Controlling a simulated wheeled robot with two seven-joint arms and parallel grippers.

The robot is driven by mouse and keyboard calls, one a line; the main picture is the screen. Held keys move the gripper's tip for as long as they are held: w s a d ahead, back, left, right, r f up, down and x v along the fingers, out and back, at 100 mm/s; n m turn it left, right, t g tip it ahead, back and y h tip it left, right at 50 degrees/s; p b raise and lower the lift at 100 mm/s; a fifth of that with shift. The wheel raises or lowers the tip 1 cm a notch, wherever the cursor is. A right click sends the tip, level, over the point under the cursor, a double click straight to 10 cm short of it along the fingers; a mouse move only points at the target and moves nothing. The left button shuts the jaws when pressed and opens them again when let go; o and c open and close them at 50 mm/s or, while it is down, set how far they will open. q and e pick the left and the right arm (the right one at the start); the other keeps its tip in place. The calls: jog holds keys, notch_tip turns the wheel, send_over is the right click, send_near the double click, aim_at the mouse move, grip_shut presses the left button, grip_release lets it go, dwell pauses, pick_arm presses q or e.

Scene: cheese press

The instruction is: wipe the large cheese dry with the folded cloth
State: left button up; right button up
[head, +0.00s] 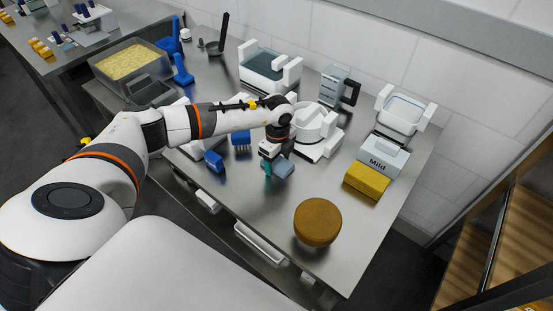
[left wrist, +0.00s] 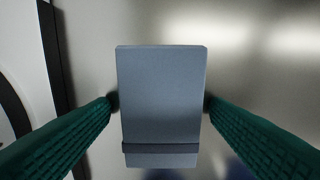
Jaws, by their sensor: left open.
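The large cheese (head: 318,222) is a round, brown-orange wheel on the bare steel table at the front right. The folded cloth (head: 284,168) is a small grey-blue block near the table's middle, left of and behind the cheese. My left gripper (head: 273,168) is over the cloth, pointing down. In the left wrist view the cloth (left wrist: 161,105) lies between the two green fingers of my left gripper (left wrist: 161,101), one fingertip close by each long side. The gripper is open; whether the tips touch the cloth is unclear. My right gripper is not in view.
A white round press (head: 318,128) stands just behind my gripper. Blue brushes (head: 214,162) lie to its left. A yellow block (head: 367,180) and a box marked "Mild" (head: 383,156) stand at the right. Table around the cheese is clear; the front edge is close.

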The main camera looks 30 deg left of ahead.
aim_at(278, 162)
pick_arm(q)
jog(key=shift+c, duration=0.2)
jog(key=c, duration=0.9)
jog(key=shift+r+p, duration=1.5)
jog(key=shift+r, duration=0.1)
